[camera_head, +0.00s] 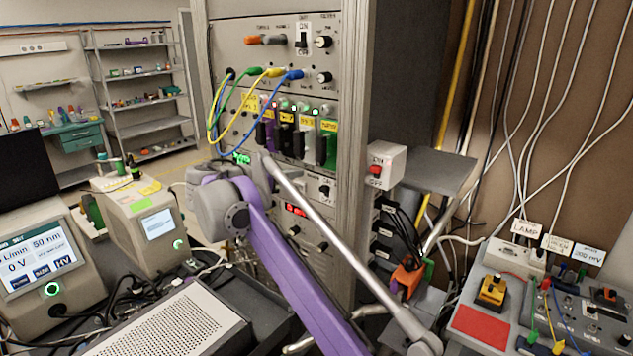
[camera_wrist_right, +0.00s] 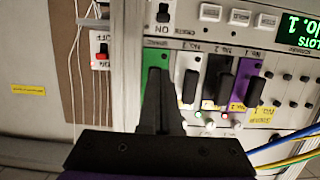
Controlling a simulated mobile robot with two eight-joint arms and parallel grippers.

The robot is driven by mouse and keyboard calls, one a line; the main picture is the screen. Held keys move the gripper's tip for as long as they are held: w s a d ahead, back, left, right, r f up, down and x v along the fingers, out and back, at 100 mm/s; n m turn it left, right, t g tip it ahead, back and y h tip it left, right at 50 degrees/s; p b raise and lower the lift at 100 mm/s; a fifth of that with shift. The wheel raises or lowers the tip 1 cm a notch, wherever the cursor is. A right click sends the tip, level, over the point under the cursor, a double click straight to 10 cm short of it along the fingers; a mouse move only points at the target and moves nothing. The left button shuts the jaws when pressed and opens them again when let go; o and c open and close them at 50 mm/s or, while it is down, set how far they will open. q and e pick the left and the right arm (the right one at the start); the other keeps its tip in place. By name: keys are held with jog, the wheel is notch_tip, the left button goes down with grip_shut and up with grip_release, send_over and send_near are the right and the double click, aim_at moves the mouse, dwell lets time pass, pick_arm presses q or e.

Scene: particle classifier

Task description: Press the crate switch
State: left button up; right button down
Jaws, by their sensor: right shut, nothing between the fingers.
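The crate switch (camera_head: 326,190) is a small dark rocker marked ON and OFF. It sits on the rack's front, below the row of coloured cards. In the right wrist view, which looks upside down, the switch (camera_wrist_right: 163,13) is at the top edge, partly cut off. My right gripper (camera_wrist_right: 154,72) is shut and empty, its black fingers pointing toward the panel in front of the green card. Whether the tips touch the panel I cannot tell. In the head view my purple right arm reaches the rack, with the fingers mostly hidden. My left gripper is not in view.
Coloured cards with black handles (camera_head: 297,140) sit above the switch. Blue, green and yellow cables loop at the left. A white box with a red switch (camera_head: 376,170) is on the rack's right side. Instruments (camera_head: 40,275) stand at the left; a control panel (camera_head: 570,310) lies at the right.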

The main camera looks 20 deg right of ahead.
send_over(326, 182)
jog(key=s+a, duration=0.3)
jog(key=shift+w+d+f, duration=0.1)
jog(key=shift+f, duration=0.5)
jog(key=shift+w+d+f, duration=0.1)
jog(key=shift+f, duration=0.5)
notch_tip(326, 182, down, 3)
jog(key=shift+w+a+f+b, duration=0.1)
jog(key=shift+w+b, duration=0.05)
jog(key=shift+b, duration=0.15)
jog(key=shift+s+f, duration=0.3)
jog(key=shift+f, duration=0.1)
jog(key=shift+w, duration=0.1)
jog(key=shift+w, duration=0.1)
jog(key=shift+f, duration=0.1)
